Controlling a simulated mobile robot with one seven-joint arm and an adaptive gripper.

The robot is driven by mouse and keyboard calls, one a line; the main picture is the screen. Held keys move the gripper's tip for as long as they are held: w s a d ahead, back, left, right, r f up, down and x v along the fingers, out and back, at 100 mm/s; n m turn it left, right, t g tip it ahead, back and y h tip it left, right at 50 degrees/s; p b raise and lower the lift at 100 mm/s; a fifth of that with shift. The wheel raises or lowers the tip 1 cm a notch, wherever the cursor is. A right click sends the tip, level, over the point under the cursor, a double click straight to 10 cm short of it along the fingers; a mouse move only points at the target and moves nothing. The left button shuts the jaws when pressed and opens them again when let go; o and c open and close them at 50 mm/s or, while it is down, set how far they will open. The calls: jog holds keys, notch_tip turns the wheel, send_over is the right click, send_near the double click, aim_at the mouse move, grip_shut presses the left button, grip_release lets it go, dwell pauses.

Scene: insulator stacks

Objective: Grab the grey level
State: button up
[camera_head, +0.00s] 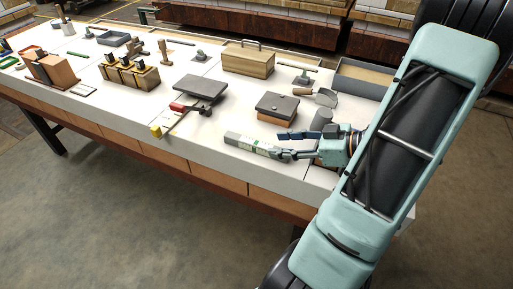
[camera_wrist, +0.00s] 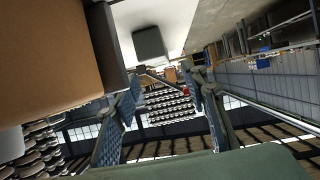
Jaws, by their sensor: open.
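A grey level (camera_head: 248,143), a bar with a green patch, lies near the front edge of the white worktable (camera_head: 205,140). My gripper (camera_head: 284,145) comes from the right with its two fingers apart, at the level's right end. One finger shows behind the bar's line and the other near its right end. I cannot tell whether they touch it.
A grey-topped block (camera_head: 276,105) stands behind the level, with a trowel (camera_head: 322,97) and a dark cylinder (camera_head: 321,119) near my gripper. A grey slab (camera_head: 201,88) and a red-and-yellow clamp (camera_head: 172,117) lie to the left. A wooden box (camera_head: 247,60) stands farther back.

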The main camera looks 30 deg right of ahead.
aim_at(260, 144)
jog(key=b+x, duration=0.2)
jog(key=x, duration=0.4)
jog(key=shift+w+a+f, duration=0.15)
jog(key=shift+a, duration=0.05)
jog(key=shift+c, duration=0.5)
grip_shut()
